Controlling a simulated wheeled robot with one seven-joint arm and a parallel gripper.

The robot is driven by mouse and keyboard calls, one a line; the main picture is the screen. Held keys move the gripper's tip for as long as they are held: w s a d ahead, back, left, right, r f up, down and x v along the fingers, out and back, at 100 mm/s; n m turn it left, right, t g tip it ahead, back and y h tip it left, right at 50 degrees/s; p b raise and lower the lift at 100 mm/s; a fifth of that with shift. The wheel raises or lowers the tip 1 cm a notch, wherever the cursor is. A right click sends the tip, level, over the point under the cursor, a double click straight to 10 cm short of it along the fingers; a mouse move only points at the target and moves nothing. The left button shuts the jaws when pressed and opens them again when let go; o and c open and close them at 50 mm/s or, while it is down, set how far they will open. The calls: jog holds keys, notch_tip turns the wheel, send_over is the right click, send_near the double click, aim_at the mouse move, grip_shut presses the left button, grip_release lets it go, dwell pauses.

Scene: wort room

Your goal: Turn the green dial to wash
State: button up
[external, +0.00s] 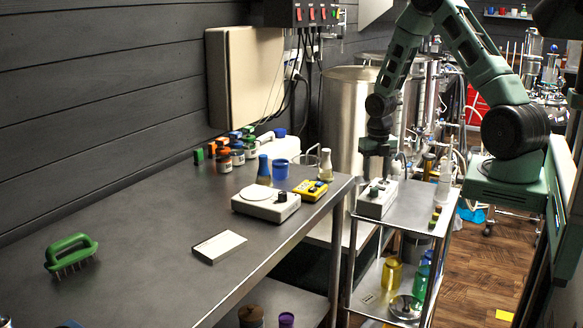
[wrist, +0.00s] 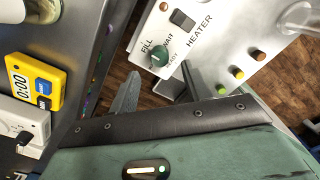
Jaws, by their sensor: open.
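The green dial (wrist: 160,55) sits on a pale control panel (wrist: 205,62) in the wrist view. Printed words around the dial include FILL and what looks like WAIT; a third word is partly hidden, and I cannot read "wash". A dark rocker switch labelled HEATER is beside it. In the external view the panel is a box (external: 370,208) on top of the metal cart. My gripper (external: 376,162) hangs just above this box. In the wrist view its fingers (wrist: 160,76) are apart and empty, on either side of the dial's near edge; contact cannot be told.
Green, yellow and brown stoppers (wrist: 238,73) sit beside the panel on the cart. The steel table (external: 150,240) left of the cart holds a yellow timer (external: 311,190), a white stirrer plate (external: 262,207) and a blue cup (external: 280,169). Steel tanks (external: 350,110) stand behind.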

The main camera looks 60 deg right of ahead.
aim_at(374, 188)
jog(key=shift+f, duration=2.65)
jog(key=c, duration=1)
